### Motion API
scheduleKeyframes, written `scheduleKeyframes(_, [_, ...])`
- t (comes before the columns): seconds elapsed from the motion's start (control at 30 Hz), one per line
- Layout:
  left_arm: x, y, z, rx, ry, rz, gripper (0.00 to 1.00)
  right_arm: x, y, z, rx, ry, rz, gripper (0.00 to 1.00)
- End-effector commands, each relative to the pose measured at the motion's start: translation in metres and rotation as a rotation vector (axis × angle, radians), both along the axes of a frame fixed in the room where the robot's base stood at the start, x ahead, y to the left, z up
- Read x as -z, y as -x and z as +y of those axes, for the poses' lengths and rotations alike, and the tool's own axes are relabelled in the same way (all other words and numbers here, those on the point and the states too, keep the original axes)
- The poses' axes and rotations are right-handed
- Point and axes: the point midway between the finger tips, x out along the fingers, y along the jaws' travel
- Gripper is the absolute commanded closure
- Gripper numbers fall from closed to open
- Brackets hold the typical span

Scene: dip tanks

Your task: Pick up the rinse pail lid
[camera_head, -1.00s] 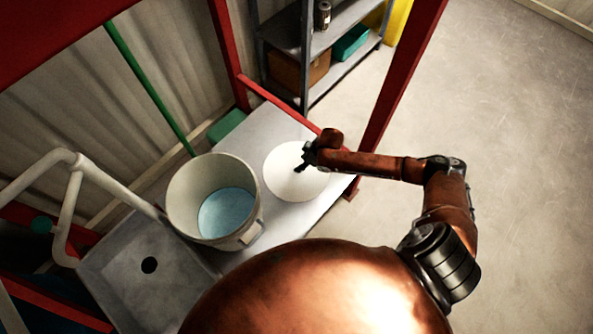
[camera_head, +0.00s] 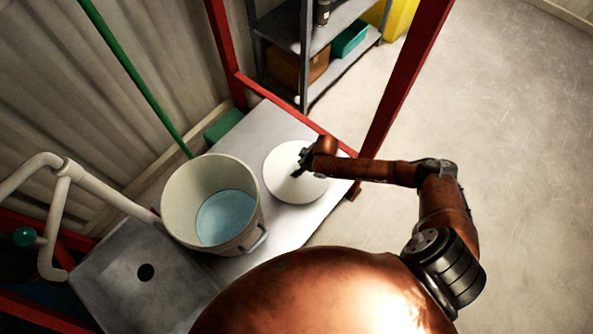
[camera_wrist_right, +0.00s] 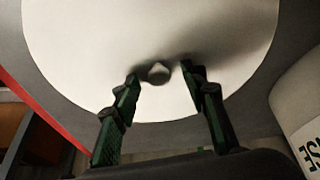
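The rinse pail lid, a round white disc (camera_head: 285,182), lies flat on the grey bench to the right of the pail. My right gripper (camera_head: 298,174) is over the lid in the head view. In the wrist view its two fingers (camera_wrist_right: 160,78) are apart, with the knob between their tips and no visible contact. The white pail (camera_head: 178,205) stands open with blue liquid (camera_head: 224,217) inside. My left gripper is not in view.
A grey sink (camera_head: 120,290) with a drain hole and white pipe (camera_head: 110,195) is at the left. Red frame posts (camera_head: 400,85) stand beside the grey bench (camera_head: 262,130). A shelf (camera_head: 283,30) stands behind. A green block (camera_head: 224,124) sits near the wall.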

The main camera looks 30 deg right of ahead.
Motion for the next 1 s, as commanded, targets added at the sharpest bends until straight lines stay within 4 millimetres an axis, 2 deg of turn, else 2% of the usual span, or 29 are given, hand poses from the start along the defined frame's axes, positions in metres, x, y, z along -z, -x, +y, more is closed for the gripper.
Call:
scheduleKeyframes(0.27, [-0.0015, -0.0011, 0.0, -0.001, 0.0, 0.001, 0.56, 0.0004, -0.0008, 0.0004, -0.001, 0.001, -0.002, 0.6])
scheduleKeyframes(0.83, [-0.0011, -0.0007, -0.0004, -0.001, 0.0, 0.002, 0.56, 0.0005, -0.0007, 0.0006, -0.001, 0.0, -0.001, 0.99])
scheduleKeyframes(1.0, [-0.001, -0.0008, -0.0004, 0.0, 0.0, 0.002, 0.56, 0.0005, -0.0007, 0.0006, -0.001, 0.0, -0.001, 1.0])
